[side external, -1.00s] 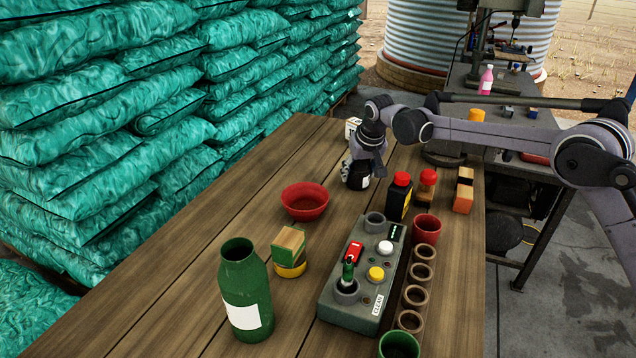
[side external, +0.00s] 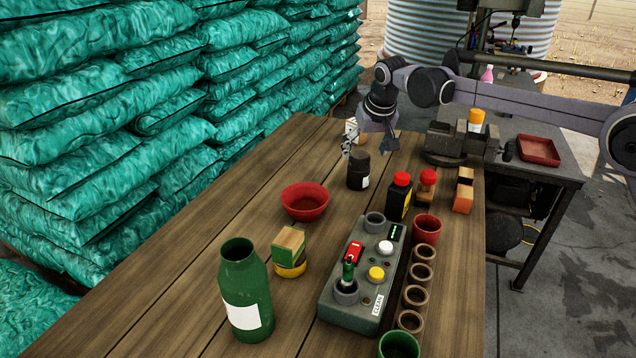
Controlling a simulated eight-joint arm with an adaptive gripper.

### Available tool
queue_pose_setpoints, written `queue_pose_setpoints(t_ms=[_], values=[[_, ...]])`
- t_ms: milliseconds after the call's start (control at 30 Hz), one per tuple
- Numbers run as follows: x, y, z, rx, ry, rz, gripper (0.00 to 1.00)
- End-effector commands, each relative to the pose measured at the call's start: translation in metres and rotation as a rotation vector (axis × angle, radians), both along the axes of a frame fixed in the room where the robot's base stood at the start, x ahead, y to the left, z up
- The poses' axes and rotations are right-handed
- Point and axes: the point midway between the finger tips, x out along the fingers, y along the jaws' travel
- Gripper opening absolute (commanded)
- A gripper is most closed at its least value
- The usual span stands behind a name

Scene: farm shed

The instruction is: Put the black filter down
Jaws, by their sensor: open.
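The black filter (side external: 357,172), a dark cylinder with a white label low on its side, stands upright on the wooden table (side external: 180,290) toward the far end. My gripper (side external: 368,147) is open and empty, with its fingers spread just above the filter's top. The filter's top is clear of the fingers as far as this view shows.
A red bowl (side external: 305,202) sits to the front left of the filter. A black bottle with a red cap (side external: 399,197) and other small items stand to its right. A grey control box (side external: 362,280) and a green bottle (side external: 245,290) are nearer.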

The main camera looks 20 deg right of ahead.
Motion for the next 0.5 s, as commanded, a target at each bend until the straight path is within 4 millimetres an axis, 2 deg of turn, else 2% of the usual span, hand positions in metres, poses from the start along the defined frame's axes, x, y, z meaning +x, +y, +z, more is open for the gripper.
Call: queue_pose_setpoints(t_ms=[100,367,500], values=[[-0.007,0.001,0.016,0.0,0.0,0.0,0.78],[-0.018,-0.001,0.034,0.0,-0.004,0.003,0.78],[-0.042,-0.012,0.049,0.003,-0.019,0.015,0.78]])
